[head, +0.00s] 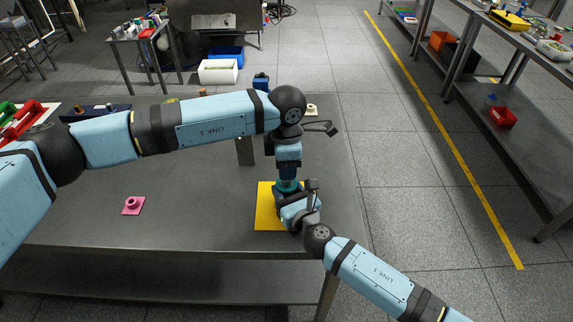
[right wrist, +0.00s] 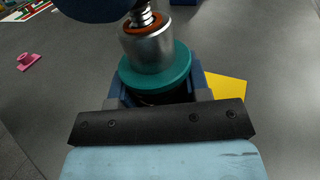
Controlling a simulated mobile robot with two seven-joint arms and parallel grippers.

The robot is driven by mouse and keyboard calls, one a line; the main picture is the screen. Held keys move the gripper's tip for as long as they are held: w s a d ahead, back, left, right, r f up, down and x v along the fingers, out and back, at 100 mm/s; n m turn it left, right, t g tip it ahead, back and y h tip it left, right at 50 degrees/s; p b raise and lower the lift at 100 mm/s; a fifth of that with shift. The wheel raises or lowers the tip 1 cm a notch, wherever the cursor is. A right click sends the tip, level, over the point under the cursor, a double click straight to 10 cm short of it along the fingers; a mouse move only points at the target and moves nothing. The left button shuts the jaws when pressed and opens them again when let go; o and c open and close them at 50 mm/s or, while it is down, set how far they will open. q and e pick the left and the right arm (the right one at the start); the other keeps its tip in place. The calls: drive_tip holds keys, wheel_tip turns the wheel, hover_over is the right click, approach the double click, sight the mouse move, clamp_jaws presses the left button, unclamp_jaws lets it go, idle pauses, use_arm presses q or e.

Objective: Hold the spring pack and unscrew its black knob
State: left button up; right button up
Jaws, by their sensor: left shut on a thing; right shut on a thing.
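The spring pack (right wrist: 155,62) stands upright in the right wrist view, with a teal flange, a silver cylinder, an orange ring and a coil or threaded rod on top. In the head view only its teal part (head: 287,186) shows, over the yellow mat (head: 266,212). My right gripper (right wrist: 155,94) is shut on the pack's lower body, below the flange. My left gripper (head: 288,174) points down from above and is shut at the top of the pack; its dark blue body (right wrist: 98,6) hides the top end. The black knob is not visible, so its contact is hidden.
A pink flanged part (head: 133,205) lies on the grey table (head: 200,215) to the left. Red and green bins (head: 25,118) stand at the far left. A grey post (head: 245,152) stands behind my left forearm. The table between pink part and mat is clear.

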use_arm(q)
drive_tip(key=shift+r, duration=0.15)
drive_tip(key=shift+r, duration=1.35)
use_arm(e)
drive_tip(key=o, duration=1.1)
drive_tip(key=shift+s, duration=0.1)
drive_tip(key=v, duration=1.2)
